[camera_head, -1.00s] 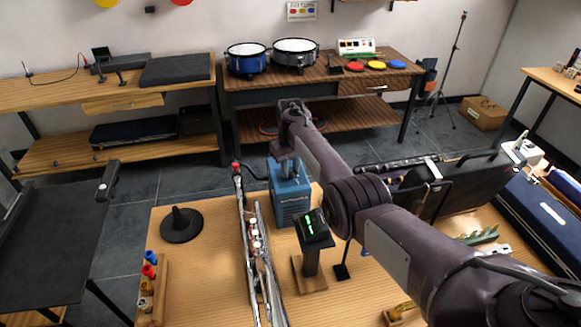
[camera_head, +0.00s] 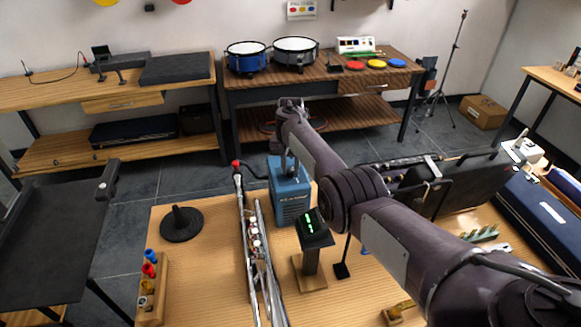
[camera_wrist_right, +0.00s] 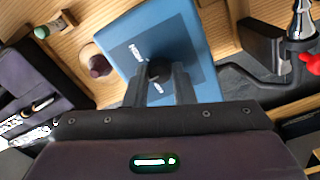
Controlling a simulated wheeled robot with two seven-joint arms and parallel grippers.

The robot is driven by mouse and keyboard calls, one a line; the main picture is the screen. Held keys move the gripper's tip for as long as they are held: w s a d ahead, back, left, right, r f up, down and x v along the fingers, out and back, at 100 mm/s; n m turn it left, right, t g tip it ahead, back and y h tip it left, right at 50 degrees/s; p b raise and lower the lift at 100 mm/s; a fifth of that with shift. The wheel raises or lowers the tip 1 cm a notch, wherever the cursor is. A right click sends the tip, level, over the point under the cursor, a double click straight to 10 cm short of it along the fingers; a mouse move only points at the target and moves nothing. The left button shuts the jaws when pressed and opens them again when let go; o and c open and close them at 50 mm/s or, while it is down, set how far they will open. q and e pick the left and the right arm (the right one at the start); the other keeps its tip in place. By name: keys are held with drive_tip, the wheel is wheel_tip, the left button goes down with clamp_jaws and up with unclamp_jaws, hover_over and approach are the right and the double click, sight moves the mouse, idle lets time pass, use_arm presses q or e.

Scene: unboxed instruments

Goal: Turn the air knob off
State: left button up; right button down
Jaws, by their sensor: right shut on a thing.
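The blue box (camera_head: 290,205) stands on the wooden table, behind a small black stand with a green display. The right wrist view shows its top (camera_wrist_right: 195,35), with a dark label plate and a round dark knob (camera_wrist_right: 159,70). My right gripper (camera_head: 288,168) reaches down onto the box top. In the right wrist view my right gripper (camera_wrist_right: 160,78) is shut on the knob, one finger on each side. The lower part of the knob is hidden between the fingers. My left gripper is not in view.
A silver flute-like instrument (camera_head: 256,240) lies left of the box. The display stand (camera_head: 312,260) is close in front. An open black case (camera_head: 465,185) lies right of my arm.

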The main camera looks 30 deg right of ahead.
sight(290, 171)
idle(0.5)
drive_tip(key=c, duration=1.2)
unclamp_jaws()
drive_tip(key=shift+r, duration=0.1)
wheel_tip(290, 171, up, 8)
drive_tip(key=p, duration=0.7)
drive_tip(key=shift+p, duration=0.35)
drive_tip(key=shift+f, duration=0.25)
